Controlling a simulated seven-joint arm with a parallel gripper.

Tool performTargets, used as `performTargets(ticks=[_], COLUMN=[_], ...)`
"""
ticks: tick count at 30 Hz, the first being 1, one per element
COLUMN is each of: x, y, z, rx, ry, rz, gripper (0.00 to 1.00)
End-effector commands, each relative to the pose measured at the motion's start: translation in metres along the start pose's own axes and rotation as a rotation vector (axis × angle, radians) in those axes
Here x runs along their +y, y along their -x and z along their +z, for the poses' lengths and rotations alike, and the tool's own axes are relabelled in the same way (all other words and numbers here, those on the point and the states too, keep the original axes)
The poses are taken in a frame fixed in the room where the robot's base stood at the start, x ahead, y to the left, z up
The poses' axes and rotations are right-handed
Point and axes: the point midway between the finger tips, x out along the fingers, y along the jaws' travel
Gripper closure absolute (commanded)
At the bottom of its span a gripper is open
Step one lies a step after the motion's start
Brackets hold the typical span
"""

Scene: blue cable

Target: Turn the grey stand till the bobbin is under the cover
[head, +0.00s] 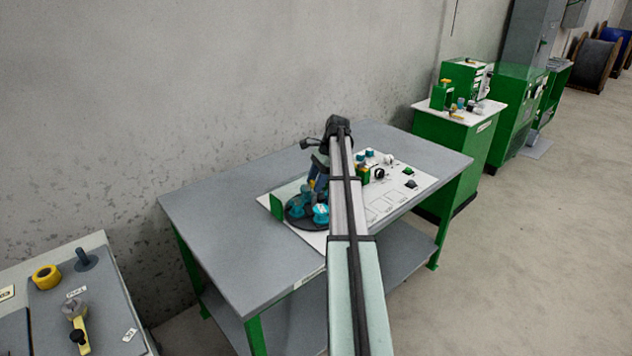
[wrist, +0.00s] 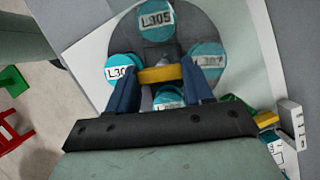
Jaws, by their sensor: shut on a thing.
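The grey stand (wrist: 185,32) is a dark round plate on a white board, also in the head view (head: 297,222). It carries teal bobbins around its rim: L305 (wrist: 156,20) at the top, L307 (wrist: 208,62) at right, one at left (wrist: 122,70) with its label partly hidden, and one at the bottom (wrist: 168,97) mostly hidden by my gripper. My gripper (wrist: 160,80) is shut on the yellow bar (wrist: 160,74) at the stand's middle. L307 looks hazy, as if under a clear sheet, probably the cover (wrist: 245,45). A green upright plate (head: 277,206) stands beside the stand.
The white board (head: 425,181) also holds knobs and other parts right of my arm. The grey table (head: 235,225) is bare at left. A concrete wall (head: 230,90) stands behind. Another bench (head: 100,290) with yellow parts is at lower left, and green cabinets (head: 455,140) at right.

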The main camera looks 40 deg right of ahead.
Motion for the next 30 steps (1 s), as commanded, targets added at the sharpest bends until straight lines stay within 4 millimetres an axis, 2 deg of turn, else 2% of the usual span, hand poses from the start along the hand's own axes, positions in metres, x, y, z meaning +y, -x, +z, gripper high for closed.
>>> performTargets(ticks=[15,30], x=[-0.002,-0.0015], y=[-0.0011,-0.0015], z=[0.0009,0.0009], rx=[0.0,0.0], ry=[0.207,0.277], rz=[0.086,0.115], gripper=[1.0,1.0])
